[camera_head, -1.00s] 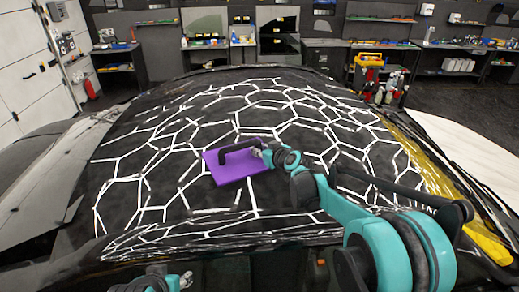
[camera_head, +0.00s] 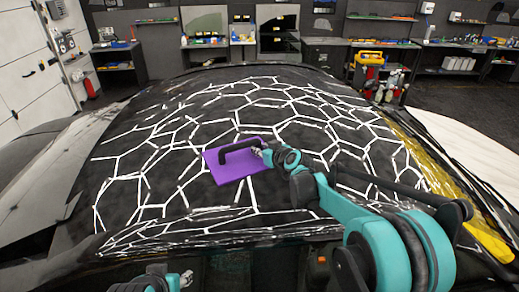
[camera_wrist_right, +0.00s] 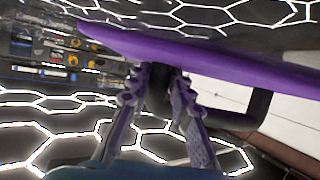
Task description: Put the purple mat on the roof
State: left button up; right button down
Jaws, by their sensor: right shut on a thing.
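The purple mat (camera_head: 234,166) is a flat purple board with a black handle (camera_head: 240,146) on top. In the head view it appears over the middle of the dark, shiny roof (camera_head: 130,195), which mirrors white hexagonal lights. My right gripper (camera_head: 262,151) is shut on the handle at its right end. The right wrist view shows both fingers (camera_wrist_right: 163,90) around the black handle, with the purple mat (camera_wrist_right: 220,62) edge-on along the roof surface. I cannot tell whether its underside touches the roof. Only part of my left arm shows at the bottom; its fingers are unclear.
A yellow strip (camera_head: 450,190) runs along the car's right side. Workbenches (camera_head: 440,46) with tools stand along the back wall. A yellow and red item (camera_head: 369,60) stands at the back right. The roof around the mat is clear.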

jog(key=c, duration=1.3)
grip_release()
jog(key=shift+s, duration=0.1)
jog(key=shift+o, duration=0.2)
